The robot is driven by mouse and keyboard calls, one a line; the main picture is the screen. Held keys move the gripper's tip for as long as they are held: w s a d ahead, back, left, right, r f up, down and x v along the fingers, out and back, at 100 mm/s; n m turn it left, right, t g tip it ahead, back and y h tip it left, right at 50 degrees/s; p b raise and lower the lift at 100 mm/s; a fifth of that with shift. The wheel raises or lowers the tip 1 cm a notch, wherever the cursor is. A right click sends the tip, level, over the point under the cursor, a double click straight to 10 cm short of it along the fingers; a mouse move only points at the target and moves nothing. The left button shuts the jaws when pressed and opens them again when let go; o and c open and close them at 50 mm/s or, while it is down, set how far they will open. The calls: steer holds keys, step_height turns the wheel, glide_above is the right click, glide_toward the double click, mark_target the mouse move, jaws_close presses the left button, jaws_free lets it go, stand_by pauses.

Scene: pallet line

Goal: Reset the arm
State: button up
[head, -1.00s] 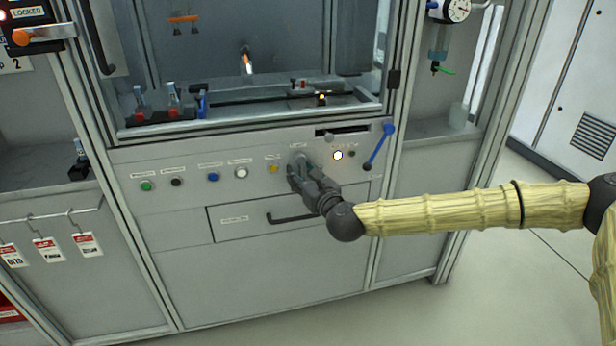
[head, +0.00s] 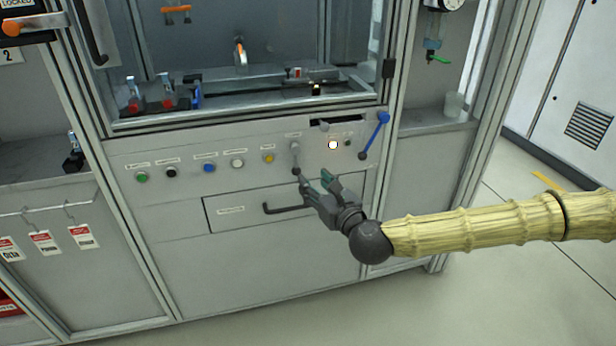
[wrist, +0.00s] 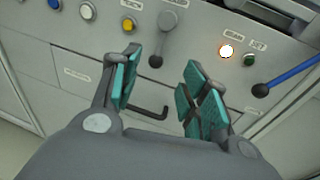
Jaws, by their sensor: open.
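My gripper (head: 317,186) is open and empty in front of the control panel, just below and right of a small grey lever with a dark knob (head: 296,170). In the wrist view its teal-padded fingers (wrist: 160,92) are spread apart, with nothing between them. The grey lever (wrist: 166,38) hangs downward beyond the fingers, apart from them. My yellow, bamboo-like arm (head: 480,225) reaches in from the right.
The panel has a row of buttons, including a yellow one (head: 268,157), and a lit white lamp (head: 333,145). A blue lever (head: 374,135) stands at its right. A drawer handle (head: 285,209) sits below. Open floor (head: 430,310) lies in front.

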steer(key=shift+v, duration=0.75)
steer(key=s+a+f+n+g, duration=0.3)
steer(key=s+f+n, duration=0.25)
steer(key=f, duration=0.35)
steer(key=s+a+f+n+g, duration=0.35)
steer(key=s+f, duration=0.35)
steer(key=f, duration=0.3)
steer(key=s+d+f+n+g+h, duration=0.1)
steer(key=s+d+f+n+g, duration=0.3)
steer(key=s+f+n, duration=0.65)
steer(key=s+d+f+n+g+h, duration=0.3)
steer(key=s+d+f+n+h, duration=0.15)
steer(key=s+d+f, duration=0.8)
steer(key=s+d+n+g+h, duration=0.1)
steer(key=s+d+n, duration=0.2)
steer(key=d, duration=0.3)
steer(key=s+d+n+g+h, duration=0.1)
steer(key=s+d+n+h, duration=0.15)
steer(key=d, duration=0.45)
step_height(320, 180, up, 22)
steer(key=p, duration=2.2)
steer(key=shift+w+f+y, duration=0.2)
steer(key=shift+y, duration=0.1)
